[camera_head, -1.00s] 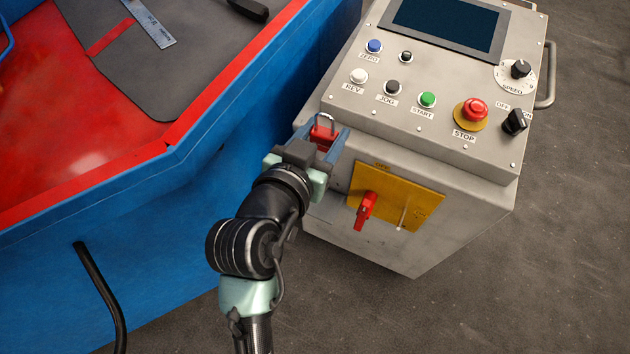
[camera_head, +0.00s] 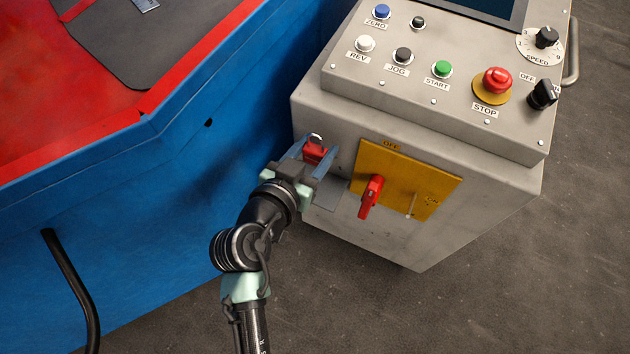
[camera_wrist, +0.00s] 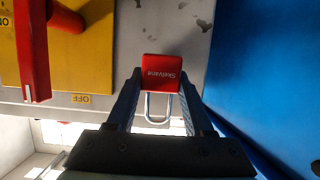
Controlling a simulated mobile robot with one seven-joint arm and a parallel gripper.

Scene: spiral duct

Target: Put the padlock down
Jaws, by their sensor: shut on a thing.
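The red padlock (camera_head: 315,152) with its metal shackle is between the fingers of my gripper (camera_head: 308,150), in front of the left part of the grey control cabinet's front face. In the wrist view the red padlock body (camera_wrist: 164,71) shows lettering, and its shackle (camera_wrist: 157,107) points back toward my palm. My gripper (camera_wrist: 162,90) is shut on the padlock there. A small grey shelf (camera_head: 331,192) juts from the cabinet just below and right of the gripper. The padlock appears above it and apart from it, though the exact gap is hard to tell.
The yellow switch plate (camera_head: 420,185) with a red handle (camera_head: 371,197) is right of my gripper. The cabinet's sloped panel (camera_head: 440,100) carries buttons and a red stop knob (camera_head: 497,82). A blue machine wall (camera_head: 150,210) stands close on the left.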

